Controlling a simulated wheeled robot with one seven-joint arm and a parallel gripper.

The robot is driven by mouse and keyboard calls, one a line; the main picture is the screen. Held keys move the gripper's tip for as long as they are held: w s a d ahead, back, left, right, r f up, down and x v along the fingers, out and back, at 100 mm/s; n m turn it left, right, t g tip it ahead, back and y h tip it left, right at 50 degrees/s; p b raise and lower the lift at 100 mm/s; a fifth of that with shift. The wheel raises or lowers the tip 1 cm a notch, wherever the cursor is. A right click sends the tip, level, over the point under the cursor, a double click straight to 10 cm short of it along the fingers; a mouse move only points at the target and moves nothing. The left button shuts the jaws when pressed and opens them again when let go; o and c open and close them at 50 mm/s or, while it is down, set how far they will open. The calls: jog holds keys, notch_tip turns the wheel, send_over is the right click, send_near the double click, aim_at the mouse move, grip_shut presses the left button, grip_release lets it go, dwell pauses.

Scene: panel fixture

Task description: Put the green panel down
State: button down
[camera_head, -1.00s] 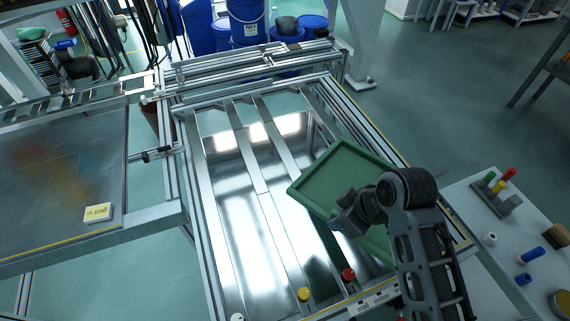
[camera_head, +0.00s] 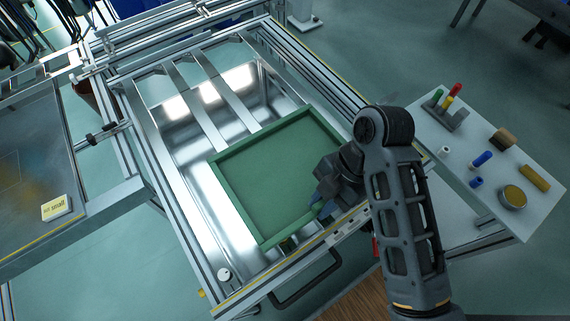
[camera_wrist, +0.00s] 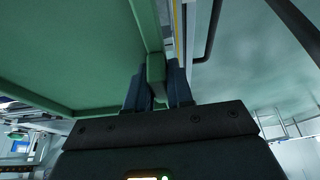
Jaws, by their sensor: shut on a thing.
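The green panel (camera_head: 262,185) is a shallow square tray with a raised rim. In the head view it lies over the near part of the metal fixture frame (camera_head: 186,208), turned a little to the frame. I cannot tell whether it rests on the frame or is just above it. My gripper (camera_head: 318,204) is at the panel's near right edge, shut on its rim. In the wrist view my gripper (camera_wrist: 158,88) has a finger on each side of the green rim, and the panel (camera_wrist: 70,45) fills the upper left. The panel hides part of the frame's slats.
A side table (camera_head: 520,200) on the right holds coloured pegs, a peg block (camera_head: 446,112) and a round tin (camera_head: 513,197). A dark plate (camera_head: 35,170) with a yellow label block (camera_head: 56,208) is at left. A black handle (camera_head: 306,284) juts from the frame's front.

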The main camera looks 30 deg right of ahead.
aim_at(302, 168)
jog(key=w+f, duration=0.2)
jog(key=w, duration=0.1)
jog(key=w+d+f+b, duration=0.1)
jog(key=w+f, duration=0.1)
jog(key=w, duration=0.2)
jog(key=w+f+b, duration=0.1)
jog(key=w+f, duration=0.1)
jog(key=w, duration=0.1)
jog(key=shift+w+d+f, duration=0.1)
jog(key=shift+w+d, duration=0.05)
jog(key=shift+f, duration=2.05)
jog(key=c, duration=1)
grip_release()
jog(key=p+v, duration=0.1)
jog(key=v, duration=0.9)
jog(key=shift+r, duration=0.4)
jog(key=shift+d+r+p, duration=0.35)
jog(key=shift+r+p, duration=0.25)
jog(key=shift+p, duration=0.05)
